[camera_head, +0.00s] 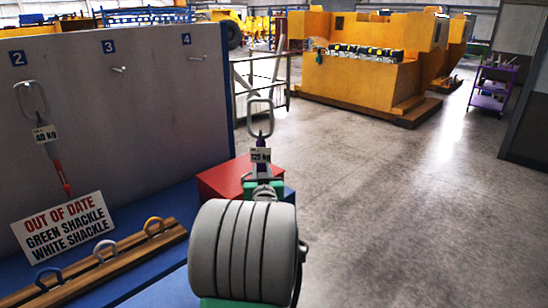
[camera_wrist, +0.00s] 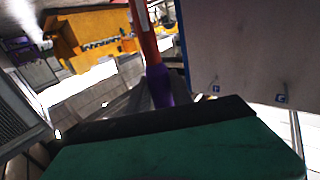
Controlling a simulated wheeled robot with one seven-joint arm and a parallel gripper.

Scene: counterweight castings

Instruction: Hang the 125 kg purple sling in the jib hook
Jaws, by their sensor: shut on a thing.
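The purple sling (camera_head: 261,142) is upright in the middle of the head view, with a long metal link (camera_head: 260,104) at its top and a "125 kg" tag (camera_head: 261,155). My gripper (camera_head: 263,187) is shut on its lower part, mostly hidden behind my grey arm link. In the wrist view the purple part (camera_wrist: 158,86) rises just beyond a dark-edged green pad of my gripper, with an orange-red length above it. The link looks empty. I cannot make out the jib hook in either view.
A grey board (camera_head: 140,90) at left has numbered pegs; a 40 kg sling (camera_head: 52,150) hangs at 2. An "out of date" sign (camera_head: 63,226) and several shackles on a wooden rack (camera_head: 110,262) are below. A red box (camera_head: 222,178) stands behind my gripper.

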